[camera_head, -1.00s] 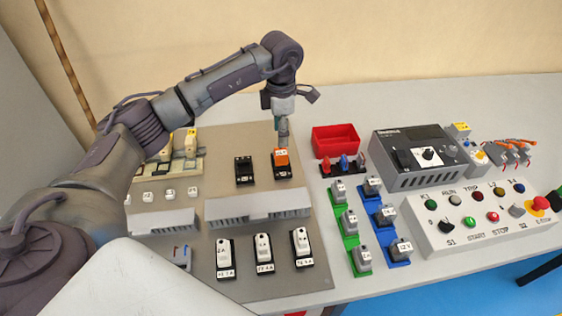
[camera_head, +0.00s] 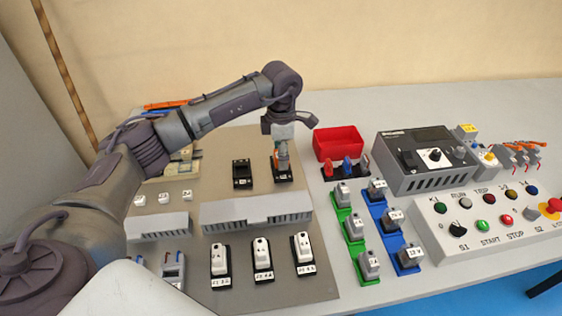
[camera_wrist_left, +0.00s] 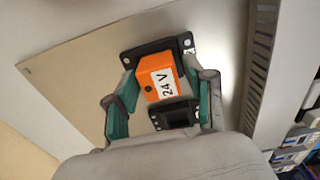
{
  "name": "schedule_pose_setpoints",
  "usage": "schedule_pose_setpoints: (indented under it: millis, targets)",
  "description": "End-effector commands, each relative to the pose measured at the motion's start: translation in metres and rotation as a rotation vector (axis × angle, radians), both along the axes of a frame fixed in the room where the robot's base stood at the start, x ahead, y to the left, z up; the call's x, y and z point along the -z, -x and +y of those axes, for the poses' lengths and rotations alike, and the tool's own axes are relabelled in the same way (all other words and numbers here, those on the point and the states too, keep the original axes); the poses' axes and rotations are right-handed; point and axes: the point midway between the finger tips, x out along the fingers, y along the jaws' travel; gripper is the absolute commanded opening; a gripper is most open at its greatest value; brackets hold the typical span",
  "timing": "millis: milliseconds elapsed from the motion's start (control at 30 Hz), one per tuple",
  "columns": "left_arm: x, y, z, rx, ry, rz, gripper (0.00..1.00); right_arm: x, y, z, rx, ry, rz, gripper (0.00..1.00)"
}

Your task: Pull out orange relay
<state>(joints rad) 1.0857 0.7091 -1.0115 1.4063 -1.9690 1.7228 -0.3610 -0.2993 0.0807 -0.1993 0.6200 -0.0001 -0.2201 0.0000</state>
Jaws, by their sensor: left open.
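The orange relay (camera_wrist_left: 158,76), labelled 24 V, sits in a black socket (camera_wrist_left: 150,52) on the panel. In the head view this socket (camera_head: 283,176) is at the panel's back right, and the fingers mostly hide the relay. My left gripper (camera_head: 281,158) points down over it. In the left wrist view my left gripper's teal fingers (camera_wrist_left: 162,103) stand open on either side of the relay. I cannot tell whether either finger touches it. My right gripper is not in view.
An empty-looking black socket (camera_head: 242,174) is left of the relay. A grey slotted duct (camera_head: 257,209) runs in front. A red bin (camera_head: 338,142) and a grey device box (camera_head: 425,160) stand to the right. White labelled blocks (camera_head: 262,258) line the panel's front.

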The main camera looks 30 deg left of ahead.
Motion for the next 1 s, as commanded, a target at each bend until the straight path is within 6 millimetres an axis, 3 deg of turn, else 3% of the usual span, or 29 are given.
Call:
schedule_pose_setpoints:
  millis: [100,433,1000]
  targets:
    - [0.0,0.0,0.0,0.0,0.0,0.0,0.54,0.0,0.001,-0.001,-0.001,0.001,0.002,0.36]
    - [0.0,0.0,0.0,0.0,0.0,0.0,0.0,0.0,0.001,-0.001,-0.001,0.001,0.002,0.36]
    - [-0.014,-0.001,0.0,0.0,0.0,-0.003,0.0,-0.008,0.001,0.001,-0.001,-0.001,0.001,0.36]
